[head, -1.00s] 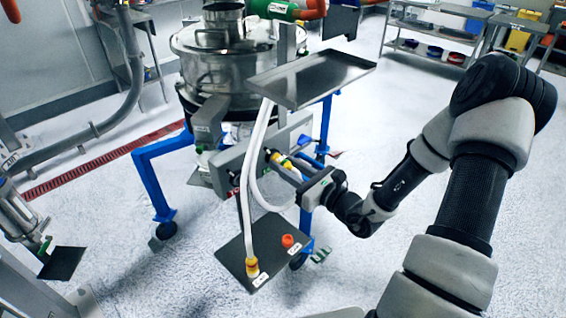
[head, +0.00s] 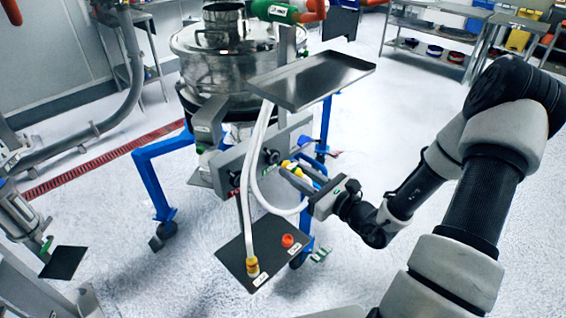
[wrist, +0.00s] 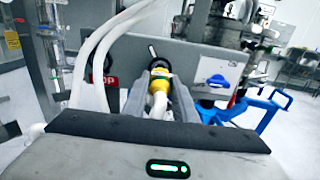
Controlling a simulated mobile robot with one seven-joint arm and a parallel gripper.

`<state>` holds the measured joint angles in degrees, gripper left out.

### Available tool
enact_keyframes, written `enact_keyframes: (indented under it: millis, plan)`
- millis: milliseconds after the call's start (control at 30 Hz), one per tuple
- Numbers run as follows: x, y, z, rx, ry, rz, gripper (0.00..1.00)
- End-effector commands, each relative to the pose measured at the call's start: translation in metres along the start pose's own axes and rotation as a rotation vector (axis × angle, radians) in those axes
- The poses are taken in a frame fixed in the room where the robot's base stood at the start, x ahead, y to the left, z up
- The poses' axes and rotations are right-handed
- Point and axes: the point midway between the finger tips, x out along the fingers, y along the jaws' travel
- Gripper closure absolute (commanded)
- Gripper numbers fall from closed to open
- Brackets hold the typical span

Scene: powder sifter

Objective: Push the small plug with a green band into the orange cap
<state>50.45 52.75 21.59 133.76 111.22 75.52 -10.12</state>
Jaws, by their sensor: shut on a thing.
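My gripper (head: 292,172) is in front of the grey panel below the upper tray, shut on a yellow plug (wrist: 158,84) with a white hose on it. The plug sits between the two fingers in the wrist view and points toward the panel. In the head view the fingers partly hide it, and I cannot clearly make out a green band. The orange cap (head: 287,241) stands on the dark lower tray (head: 233,250), below and slightly left of my gripper. The cap is not seen in the wrist view.
The grey panel (head: 232,165) carries dark round ports. The upper metal tray (head: 310,78) overhangs my gripper. A blue frame leg (head: 306,228) stands beside the lower tray. Open floor lies to the right.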

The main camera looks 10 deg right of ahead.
Motion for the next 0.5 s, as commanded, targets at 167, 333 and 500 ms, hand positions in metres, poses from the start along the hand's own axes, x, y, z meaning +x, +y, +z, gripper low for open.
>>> enact_keyframes:
  millis: [167,333,500]
  plan:
    - [-0.007,0.0,0.001,0.0,-0.001,-0.001,1.0]
    - [-0.014,0.0,0.0,0.0,0.0,-0.001,1.0]
    - [-0.02,0.0,0.0,0.0,0.0,0.0,1.0]
